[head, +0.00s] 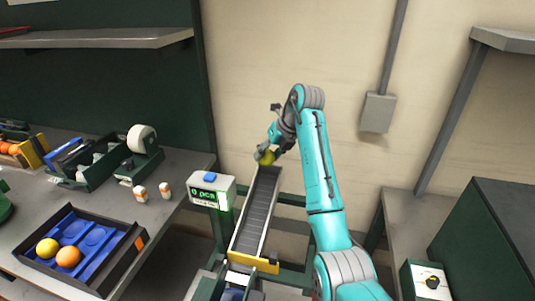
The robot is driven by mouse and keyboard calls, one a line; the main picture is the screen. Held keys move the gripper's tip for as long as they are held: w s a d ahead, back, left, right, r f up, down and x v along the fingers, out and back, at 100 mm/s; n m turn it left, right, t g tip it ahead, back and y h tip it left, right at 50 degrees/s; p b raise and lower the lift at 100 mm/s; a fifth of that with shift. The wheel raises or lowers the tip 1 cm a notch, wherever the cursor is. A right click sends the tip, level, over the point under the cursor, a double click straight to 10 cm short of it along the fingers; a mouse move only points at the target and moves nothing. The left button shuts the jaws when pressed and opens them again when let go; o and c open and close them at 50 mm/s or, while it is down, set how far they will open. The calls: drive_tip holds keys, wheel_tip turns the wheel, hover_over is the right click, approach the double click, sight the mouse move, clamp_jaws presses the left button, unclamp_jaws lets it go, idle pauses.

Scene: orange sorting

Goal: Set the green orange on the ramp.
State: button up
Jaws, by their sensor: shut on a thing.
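The green orange (267,158) is yellow-green and partly hidden by my gripper (266,155). My gripper is shut on it at the upper end of the ramp (256,212). The ramp is a grey channel with light side rails and a yellow end piece at its lower end. The orange appears over or at the ramp's top; I cannot tell whether it touches the surface. The rest of the ramp is empty.
A counter box (211,191) stands left of the ramp. A tray (127,262) with blue cups holds a yellow and an orange fruit on the left bench, near two small bottles (140,194). A dark green cabinet (490,240) stands at right.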

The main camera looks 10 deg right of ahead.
drive_tip(key=shift+f, duration=3.65)
drive_tip(key=o, duration=1.3)
drive_tip(key=shift+f, duration=0.1)
drive_tip(key=shift+c, duration=0.2)
drive_tip(key=shift+r, duration=4.6)
drive_tip(key=shift+s, duration=0.1)
